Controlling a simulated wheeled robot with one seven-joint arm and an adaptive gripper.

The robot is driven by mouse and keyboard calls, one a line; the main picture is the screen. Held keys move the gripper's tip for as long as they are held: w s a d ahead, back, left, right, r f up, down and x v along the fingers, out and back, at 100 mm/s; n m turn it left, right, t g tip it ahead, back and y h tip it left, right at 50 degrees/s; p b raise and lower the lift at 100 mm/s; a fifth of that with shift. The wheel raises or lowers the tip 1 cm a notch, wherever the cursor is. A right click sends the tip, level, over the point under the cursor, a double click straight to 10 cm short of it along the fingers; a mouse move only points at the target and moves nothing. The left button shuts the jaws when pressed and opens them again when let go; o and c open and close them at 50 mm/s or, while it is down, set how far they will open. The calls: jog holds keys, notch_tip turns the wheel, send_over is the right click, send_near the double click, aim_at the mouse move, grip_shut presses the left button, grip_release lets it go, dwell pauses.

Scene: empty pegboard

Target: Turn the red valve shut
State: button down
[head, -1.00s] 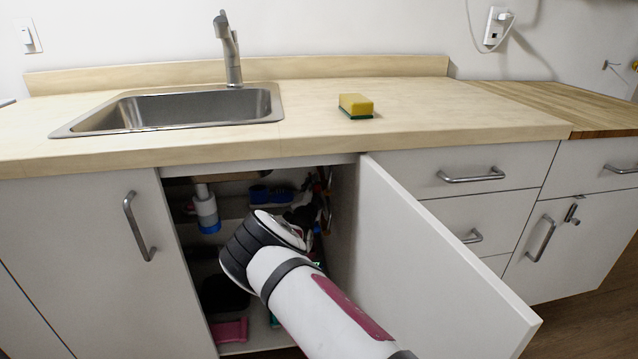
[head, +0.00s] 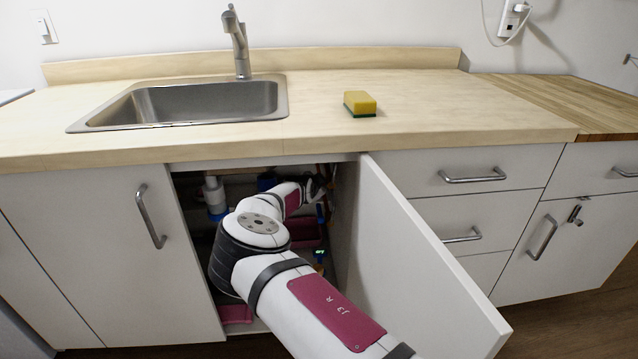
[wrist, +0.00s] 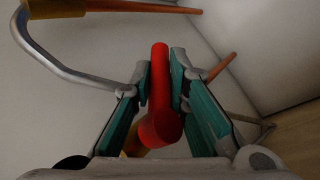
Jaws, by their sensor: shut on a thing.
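The red valve (wrist: 159,95) shows in the wrist view as a red rounded handle, lying lengthwise between the fingers. My gripper (wrist: 161,75) is shut on it, with a green-padded finger on each side. In the head view my arm reaches into the open cabinet under the sink, and my gripper (head: 320,184) is a dark shape at the upper right of the opening. The valve cannot be made out in the head view; it is hidden by my gripper and the shadow.
The open cabinet door (head: 415,255) stands close to the right of my arm. In the wrist view, a copper pipe (wrist: 222,67) and a curved grey tube (wrist: 60,70) flank the fingers. A yellow sponge (head: 360,103) lies on the counter.

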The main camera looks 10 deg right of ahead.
jog(key=shift+s+a+f+g, duration=0.1)
jog(key=shift+s+f+g, duration=0.15)
jog(key=shift+g, duration=0.55)
jog(key=c, duration=1.6)
grip_release()
jog(key=shift+o, duration=0.2)
jog(key=shift+r, duration=0.1)
jog(key=s+a, duration=0.5)
jog(key=s, duration=0.7)
jog(key=shift+r, duration=0.3)
jog(key=shift+w, duration=0.1)
